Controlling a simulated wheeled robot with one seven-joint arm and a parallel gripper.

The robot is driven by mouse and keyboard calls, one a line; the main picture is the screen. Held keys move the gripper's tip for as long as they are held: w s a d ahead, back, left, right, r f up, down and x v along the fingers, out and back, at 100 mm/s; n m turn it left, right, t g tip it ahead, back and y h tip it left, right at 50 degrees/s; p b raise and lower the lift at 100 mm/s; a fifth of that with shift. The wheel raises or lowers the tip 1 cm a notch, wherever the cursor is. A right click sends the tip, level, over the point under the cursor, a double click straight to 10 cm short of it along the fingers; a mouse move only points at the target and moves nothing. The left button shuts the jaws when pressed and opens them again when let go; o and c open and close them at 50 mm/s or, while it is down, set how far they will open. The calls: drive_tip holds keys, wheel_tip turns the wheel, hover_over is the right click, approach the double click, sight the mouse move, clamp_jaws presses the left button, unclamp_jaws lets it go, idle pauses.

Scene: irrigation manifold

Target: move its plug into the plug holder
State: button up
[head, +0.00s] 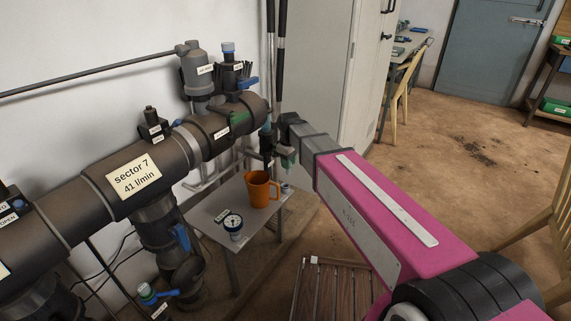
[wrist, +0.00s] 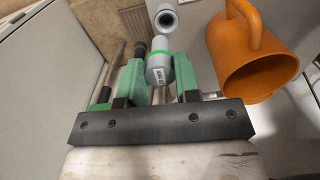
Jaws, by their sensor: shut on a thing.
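My gripper (head: 284,158) is at the end of the pink arm, beside the end of the large dark pipe and above the small table. In the wrist view its green fingers (wrist: 158,78) are shut on the plug (wrist: 159,66), a grey cylinder with a green band and a small label. A grey round piece with an open hole (wrist: 166,19) shows just beyond the plug; it looks like the plug holder. The plug appears apart from it. In the head view a small grey piece (head: 287,188) stands on the table right of the mug, possibly the same holder.
An orange mug (head: 259,189) stands on the small grey table (head: 205,214), close to the right of my fingers in the wrist view (wrist: 250,62). The dark pipe (head: 85,195) runs along the left. A slatted wooden piece (head: 330,292) is below.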

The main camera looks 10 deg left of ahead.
drive_tip(key=shift+s+a+f+n, duration=0.2)
drive_tip(key=shift+a+f+n, duration=0.1)
drive_tip(key=shift+a+f, duration=0.25)
drive_tip(key=shift+f, duration=1.5)
drive_tip(key=shift+f, duration=2.5)
idle(2.1)
drive_tip(key=o, duration=1.3)
drive_tip(key=shift+r, duration=0.15)
